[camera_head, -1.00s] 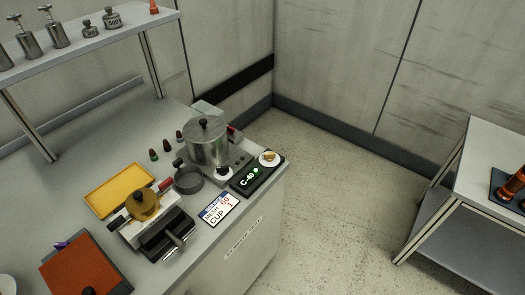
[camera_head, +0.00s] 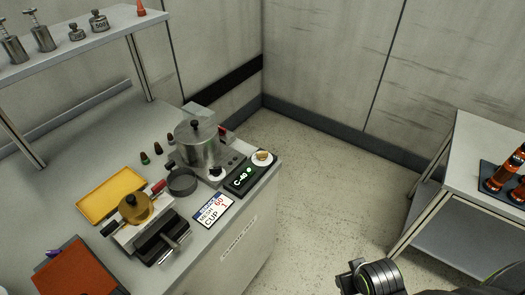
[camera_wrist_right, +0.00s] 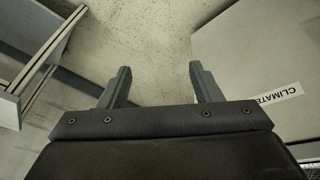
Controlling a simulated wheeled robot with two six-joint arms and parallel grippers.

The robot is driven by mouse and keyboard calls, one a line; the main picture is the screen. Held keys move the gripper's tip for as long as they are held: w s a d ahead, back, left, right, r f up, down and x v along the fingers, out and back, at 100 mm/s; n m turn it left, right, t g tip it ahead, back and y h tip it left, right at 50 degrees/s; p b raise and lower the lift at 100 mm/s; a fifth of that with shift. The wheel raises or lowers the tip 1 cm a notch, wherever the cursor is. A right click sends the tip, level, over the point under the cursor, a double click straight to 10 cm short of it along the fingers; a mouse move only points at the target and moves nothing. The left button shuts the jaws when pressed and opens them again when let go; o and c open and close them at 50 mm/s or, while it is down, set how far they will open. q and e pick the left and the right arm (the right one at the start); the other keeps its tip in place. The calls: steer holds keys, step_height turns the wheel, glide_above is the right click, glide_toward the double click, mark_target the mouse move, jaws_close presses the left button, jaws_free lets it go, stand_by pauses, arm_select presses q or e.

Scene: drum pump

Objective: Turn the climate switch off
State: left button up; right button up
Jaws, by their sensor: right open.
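No climate switch that I can make out shows. A white label (camera_wrist_right: 275,97) reading "CLIMATE" is on a pale panel at the right of the right wrist view. A white label (camera_head: 238,240) is on the bench's side panel in the head view, too small to read surely. My right gripper (camera_wrist_right: 160,80) is open and empty, its two fingers apart over bare floor, with the labelled panel to its right. Part of my right arm shows at the bottom right of the head view. My left gripper is not in view.
The bench (camera_head: 90,165) holds a metal pot (camera_head: 197,143), a black C-40 unit (camera_head: 240,178) with a green light, a sign (camera_head: 214,210) and a yellow tray (camera_head: 110,194). A side table (camera_head: 480,150) with orange-brown bottles stands right. Floor (camera_head: 320,180) between them is clear.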

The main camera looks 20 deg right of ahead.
steer(key=w+a+r, duration=0.1)
steer(key=w+r, duration=0.3)
steer(key=t+y, duration=0.1)
glide_toward(262, 153)
steer(key=shift+m, duration=0.4)
steer(key=p+x, duration=0.1)
steer(key=x, duration=0.7)
steer(key=shift+w+d+f, duration=0.1)
steer(key=shift+w+f, duration=0.05)
steer(key=shift+f, duration=0.15)
steer(key=c, duration=1)
